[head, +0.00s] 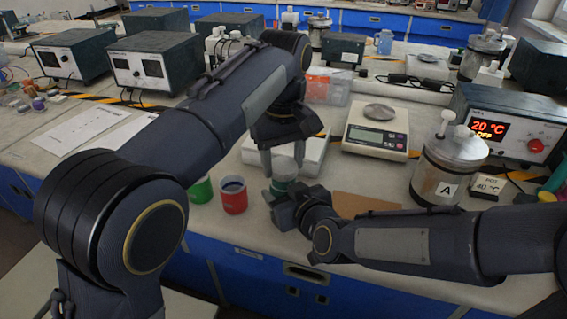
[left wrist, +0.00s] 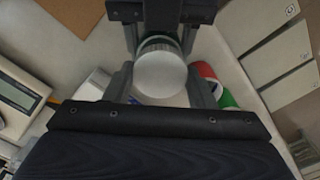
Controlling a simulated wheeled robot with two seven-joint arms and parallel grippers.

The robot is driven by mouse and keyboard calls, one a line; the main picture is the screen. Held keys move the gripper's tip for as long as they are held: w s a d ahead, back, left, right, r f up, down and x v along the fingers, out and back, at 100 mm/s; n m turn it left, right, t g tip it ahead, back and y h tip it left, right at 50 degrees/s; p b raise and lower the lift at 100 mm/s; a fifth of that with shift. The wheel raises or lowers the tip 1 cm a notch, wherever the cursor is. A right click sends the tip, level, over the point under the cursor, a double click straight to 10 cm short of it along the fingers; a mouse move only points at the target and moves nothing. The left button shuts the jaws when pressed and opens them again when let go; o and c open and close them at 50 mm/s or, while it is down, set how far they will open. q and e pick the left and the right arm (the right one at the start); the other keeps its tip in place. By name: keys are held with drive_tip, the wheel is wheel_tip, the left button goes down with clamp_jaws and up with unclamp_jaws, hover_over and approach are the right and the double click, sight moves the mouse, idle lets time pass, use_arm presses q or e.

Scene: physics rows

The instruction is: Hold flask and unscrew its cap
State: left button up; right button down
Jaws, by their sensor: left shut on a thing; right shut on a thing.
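The flask (head: 284,184) stands near the front edge of the bench, a small greenish body largely hidden between my two grippers. Its round whitish cap (left wrist: 160,74) shows from above in the left wrist view. My left gripper (head: 283,171) comes down from above, its fingers on either side of the cap, shut on it. My right gripper (head: 284,196) reaches in low from the right and is shut on the flask body. It also shows at the top of the left wrist view (left wrist: 162,28). The cap's lower rim and the thread are hidden.
A red cup (head: 233,196) and a green cup (head: 200,189) stand just left of the flask. A scale (head: 377,139), a lidded vessel marked A (head: 437,176) and a heater unit (head: 510,124) stand to the right. A brown mat (head: 367,203) lies beside my right arm.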

sight(283, 165)
use_arm(q)
drive_tip(key=shift+r, duration=0.2)
drive_tip(key=shift+r, duration=1.95)
use_arm(e)
drive_tip(key=shift+c, duration=2.3)
unclamp_jaws()
